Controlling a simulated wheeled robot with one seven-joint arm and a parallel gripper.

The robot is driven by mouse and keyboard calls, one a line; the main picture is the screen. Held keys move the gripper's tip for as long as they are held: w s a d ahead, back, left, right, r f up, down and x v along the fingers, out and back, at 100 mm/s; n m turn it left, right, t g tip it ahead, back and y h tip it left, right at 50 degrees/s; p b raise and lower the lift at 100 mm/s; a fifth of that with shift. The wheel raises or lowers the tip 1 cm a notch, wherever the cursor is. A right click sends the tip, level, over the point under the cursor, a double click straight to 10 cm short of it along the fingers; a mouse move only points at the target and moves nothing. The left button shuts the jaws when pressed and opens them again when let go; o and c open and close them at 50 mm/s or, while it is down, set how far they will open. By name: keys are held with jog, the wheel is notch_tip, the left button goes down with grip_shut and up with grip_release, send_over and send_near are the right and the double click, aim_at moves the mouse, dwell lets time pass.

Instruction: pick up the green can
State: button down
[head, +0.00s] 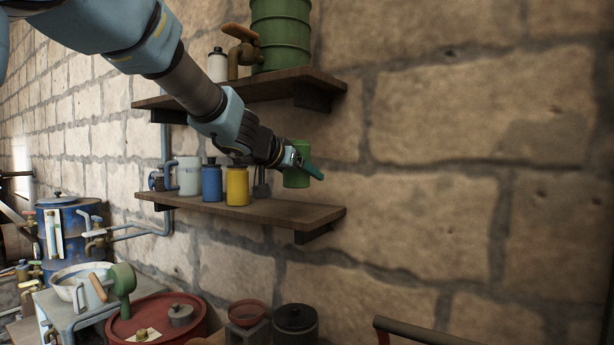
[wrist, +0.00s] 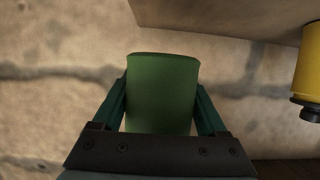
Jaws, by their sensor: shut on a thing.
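The green can (head: 295,178) is in my gripper (head: 302,166), above the right end of the lower wall shelf in the head view. In the wrist view the green can (wrist: 162,92) fills the space between the two teal fingers of my gripper (wrist: 161,105). The fingers press on its left and right sides. In the head view the can looks upright and appears raised a little off the shelf, though the gap is hard to judge.
The lower shelf (head: 285,213) also holds a yellow can (head: 237,186), a blue can (head: 212,183) and a white mug (head: 187,175). An upper shelf (head: 300,82) with a large green drum (head: 281,35) is above. Red and dark containers stand below. The wall to the right is clear.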

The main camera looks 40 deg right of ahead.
jog(key=s+a+b, duration=0.1)
jog(key=s+a, duration=0.3)
jog(key=a, duration=1.2)
dwell(0.3)
jog(key=shift+s+a, duration=0.1)
jog(key=shift+a, duration=0.1)
dwell(0.3)
jog(key=shift+c, duration=2.2)
grip_release()
grip_shut()
